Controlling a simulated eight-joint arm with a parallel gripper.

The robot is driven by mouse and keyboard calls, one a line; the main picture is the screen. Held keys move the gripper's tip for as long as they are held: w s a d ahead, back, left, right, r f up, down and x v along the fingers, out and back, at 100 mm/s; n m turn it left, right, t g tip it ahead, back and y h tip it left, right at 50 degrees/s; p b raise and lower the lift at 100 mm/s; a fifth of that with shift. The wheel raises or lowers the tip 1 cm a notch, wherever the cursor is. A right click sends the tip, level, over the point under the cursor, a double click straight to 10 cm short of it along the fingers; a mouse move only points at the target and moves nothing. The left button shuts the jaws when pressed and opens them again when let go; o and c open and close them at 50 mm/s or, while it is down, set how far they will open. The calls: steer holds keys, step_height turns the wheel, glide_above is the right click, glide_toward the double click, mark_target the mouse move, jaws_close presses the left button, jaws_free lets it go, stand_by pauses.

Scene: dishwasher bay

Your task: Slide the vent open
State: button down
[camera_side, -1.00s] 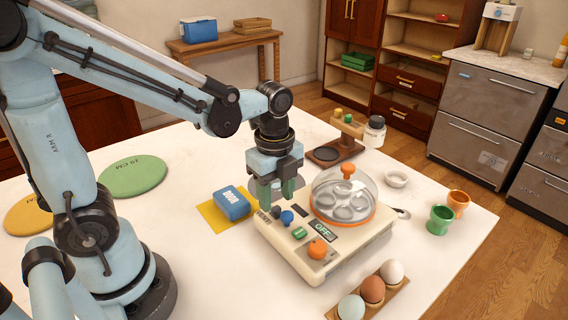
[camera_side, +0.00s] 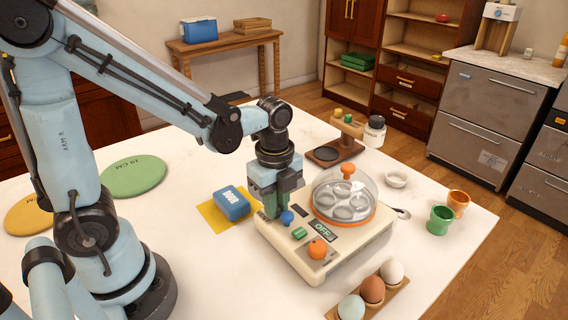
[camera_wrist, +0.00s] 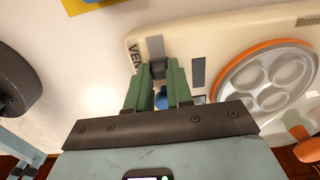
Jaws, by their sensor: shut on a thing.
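The cream egg cooker (camera_side: 330,262) stands on the white table, with its clear domed lid (camera_side: 343,190) on an orange-rimmed plate. Its dark vent slider (camera_wrist: 158,69) sits in a grey slot beside the printed VENT label (camera_wrist: 136,55) in the wrist view. My gripper (camera_wrist: 158,78) points down, with its green fingers shut on the slider, one on each side. In the side view, my gripper (camera_side: 274,212) is low over the cooker's left corner, and its fingers hide the slider. A blue knob (camera_side: 287,217) is close beside the fingers.
A green button (camera_side: 299,232), an OFF display (camera_side: 323,231) and an orange knob (camera_side: 317,249) are on the panel. A blue sponge-like block (camera_side: 232,204) lies left on a yellow cloth. Eggs in a wooden holder (camera_side: 367,302) stand in front. Green and orange cups (camera_side: 440,220) stand right.

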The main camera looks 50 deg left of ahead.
steer(key=shift+a, duration=1.5)
steer(key=c, duration=1)
jaws_free()
steer(key=shift+d, duration=0.1)
step_height(320, 180, up, 12)
